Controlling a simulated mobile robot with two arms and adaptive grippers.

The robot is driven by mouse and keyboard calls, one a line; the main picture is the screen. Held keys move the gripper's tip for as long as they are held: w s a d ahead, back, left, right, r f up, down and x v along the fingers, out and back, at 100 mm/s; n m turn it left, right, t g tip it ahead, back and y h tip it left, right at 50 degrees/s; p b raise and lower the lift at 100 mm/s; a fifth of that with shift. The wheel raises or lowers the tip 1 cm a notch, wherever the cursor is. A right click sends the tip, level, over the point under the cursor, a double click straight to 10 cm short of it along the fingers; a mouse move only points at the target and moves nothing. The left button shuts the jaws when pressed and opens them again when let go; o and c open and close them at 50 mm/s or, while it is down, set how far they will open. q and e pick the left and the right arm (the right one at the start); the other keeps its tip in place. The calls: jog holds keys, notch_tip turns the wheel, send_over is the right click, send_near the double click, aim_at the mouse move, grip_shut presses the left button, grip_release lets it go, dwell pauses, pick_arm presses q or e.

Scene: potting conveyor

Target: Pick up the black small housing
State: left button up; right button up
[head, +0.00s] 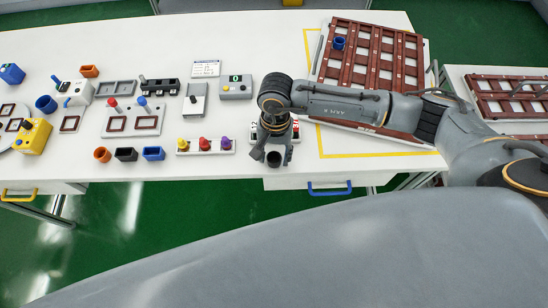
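A small dark round housing (274,158) with an open top shows near the front edge of the white table. My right gripper (272,148) is over it, with its fingers around the housing. I cannot tell whether the fingers touch it or whether it is lifted. Part of the housing is hidden by the fingers. Another black housing (126,154), boxy in shape, stands in the front row between an orange housing (102,154) and a blue housing (153,153). My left gripper is not in view.
A white rack (222,151) with yellow, red and purple knobs lies left of my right gripper. A brown gridded tray (348,72) with a small blue cup (338,44) is at the back right. A grey counter box (236,88) stands behind the gripper. Bare table lies between the front housings and the rack.

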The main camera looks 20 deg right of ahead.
jog(key=c, duration=0.4)
jog(key=shift+r, duration=0.1)
